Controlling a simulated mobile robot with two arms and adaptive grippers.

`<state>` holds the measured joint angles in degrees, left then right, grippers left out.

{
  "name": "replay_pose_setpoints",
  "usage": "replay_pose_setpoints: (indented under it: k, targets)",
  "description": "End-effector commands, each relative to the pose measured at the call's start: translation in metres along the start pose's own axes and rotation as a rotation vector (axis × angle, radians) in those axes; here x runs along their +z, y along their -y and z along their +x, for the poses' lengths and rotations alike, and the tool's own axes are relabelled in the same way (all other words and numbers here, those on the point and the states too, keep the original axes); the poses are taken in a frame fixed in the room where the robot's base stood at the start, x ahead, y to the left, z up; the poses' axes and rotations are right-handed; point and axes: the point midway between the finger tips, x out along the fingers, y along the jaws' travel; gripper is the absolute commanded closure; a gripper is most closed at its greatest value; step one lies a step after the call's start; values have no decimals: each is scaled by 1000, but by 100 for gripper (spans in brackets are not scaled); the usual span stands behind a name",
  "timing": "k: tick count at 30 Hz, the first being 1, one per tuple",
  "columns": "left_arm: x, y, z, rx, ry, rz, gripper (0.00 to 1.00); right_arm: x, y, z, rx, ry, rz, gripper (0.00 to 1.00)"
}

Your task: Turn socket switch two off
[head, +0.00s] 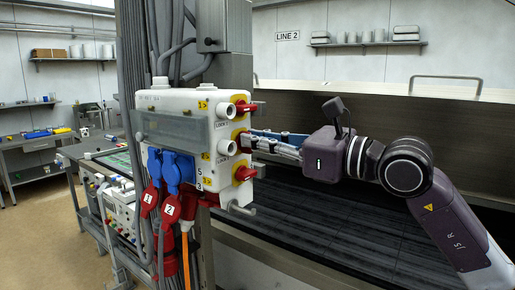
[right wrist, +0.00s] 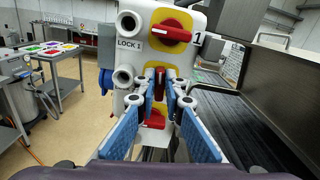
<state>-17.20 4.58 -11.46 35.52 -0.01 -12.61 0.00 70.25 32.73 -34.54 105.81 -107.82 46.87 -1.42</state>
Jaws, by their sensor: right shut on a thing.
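The white socket box (head: 170,110) hangs on a grey column and carries three red rotary switches on yellow plates on its right side. The middle switch (right wrist: 159,84) stands upright between my right gripper's fingertips (right wrist: 159,90), with a blue finger on each side. My right gripper (head: 250,143) reaches it from the right in the head view and is shut on its red handle. The top switch (right wrist: 172,31) and bottom switch (right wrist: 154,120) are free of the fingers. The fingers partly hide the middle and bottom switches. My left gripper is not in view.
Round white sockets (head: 227,147) sit beside the switches. Blue plugs (head: 171,168) and red plugs (head: 168,208) with cables hang at the box's front. A dark conveyor-like bed (head: 310,235) lies below my right arm. A side table (head: 35,155) stands far left.

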Motion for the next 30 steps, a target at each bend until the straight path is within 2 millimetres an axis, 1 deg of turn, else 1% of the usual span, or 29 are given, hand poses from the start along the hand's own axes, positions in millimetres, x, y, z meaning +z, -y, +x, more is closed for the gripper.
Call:
replay_pose_setpoints:
  k: [1,6,12,21,30]
  targets:
    - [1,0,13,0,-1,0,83,-4,-1,0,-1,4,-40,100]
    - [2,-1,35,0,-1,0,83,-5,-3,0,-1,4,-192,100]
    - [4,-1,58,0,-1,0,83,-5,-5,0,-1,4,-381,100]
    - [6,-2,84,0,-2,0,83,-5,-8,0,-1,3,-665,100]
    - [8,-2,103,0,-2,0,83,-6,-10,0,-1,2,-950,100]
